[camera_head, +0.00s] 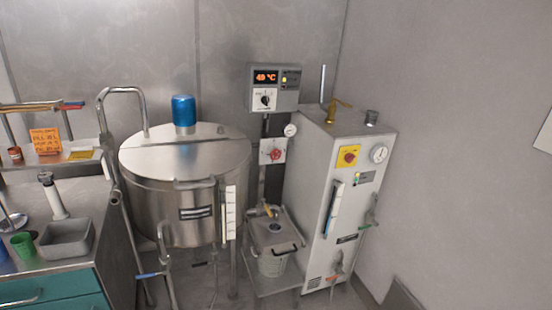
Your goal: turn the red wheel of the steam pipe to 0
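A small red wheel (277,155) sits on a pale plate (265,146) between the steel tank and the white cabinet. The plate is fixed in front of a dark vertical pipe or post (274,185). The number the wheel points to is too small to read. A round gauge (290,130) is just above it to the right. A second red knob (349,157) is on a yellow plate on the white cabinet. My gripper is not in the picture, and nothing touches the red wheel.
A lidded steel tank (185,165) stands left of the wheel, and a white cabinet (335,190) stands right. A control box (274,88) reading about 4.9 °C hangs above. A bucket (272,250) is below. A bench (35,272) with several items is at far left.

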